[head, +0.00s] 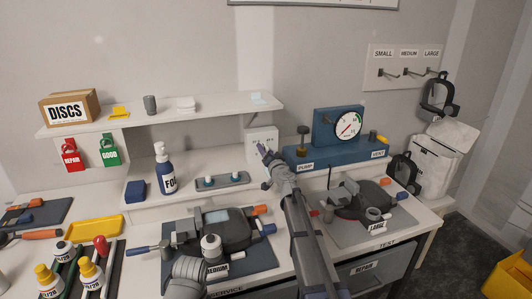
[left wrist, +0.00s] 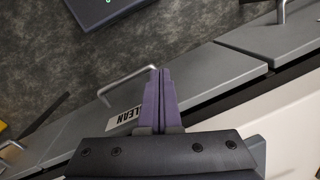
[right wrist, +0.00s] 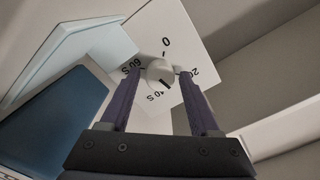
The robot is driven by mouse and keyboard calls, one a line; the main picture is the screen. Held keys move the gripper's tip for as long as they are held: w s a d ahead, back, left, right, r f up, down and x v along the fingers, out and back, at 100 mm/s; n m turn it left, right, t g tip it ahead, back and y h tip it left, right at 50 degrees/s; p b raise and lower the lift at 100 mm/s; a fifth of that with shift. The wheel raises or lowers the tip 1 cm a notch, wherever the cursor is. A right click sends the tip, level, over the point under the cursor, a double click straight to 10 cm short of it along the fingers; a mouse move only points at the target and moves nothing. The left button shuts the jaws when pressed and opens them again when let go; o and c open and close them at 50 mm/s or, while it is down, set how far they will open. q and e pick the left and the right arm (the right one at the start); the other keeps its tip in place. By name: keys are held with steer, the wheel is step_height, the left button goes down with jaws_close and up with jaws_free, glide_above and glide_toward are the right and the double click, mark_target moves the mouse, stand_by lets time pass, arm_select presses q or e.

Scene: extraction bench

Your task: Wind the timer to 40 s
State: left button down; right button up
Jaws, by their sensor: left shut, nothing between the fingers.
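The timer (head: 261,136) is a pale box on the bench under the right end of the shelf. In the right wrist view its white face (right wrist: 184,38) shows the marks 0, 20, 40 s and 60 s around a round pale knob (right wrist: 157,70). A dark mark on the knob lies on its lower side, toward the 40 s label. My right gripper (head: 264,150) is in front of the timer. In the right wrist view its open fingers (right wrist: 159,74) stand either side of the knob, with gaps visible. My left gripper (left wrist: 160,70) is shut and empty above drawer fronts.
A blue pump unit with a gauge (head: 323,152) stands right of the timer. A small grey tray (head: 236,183), a blue bottle (head: 166,174) and a mask on the service mat (head: 269,259) are left of my right arm. The shelf (head: 215,109) overhangs the bench.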

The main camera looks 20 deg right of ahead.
jaws_close()
stand_by(1.5)
steer(key=shift+o, duration=1.1)
jaws_free()
steer(key=shift+s, duration=0.15)
steer(key=s, duration=0.7)
steer(key=shift+s+d, duration=0.2)
steer(key=shift+s, duration=0.1)
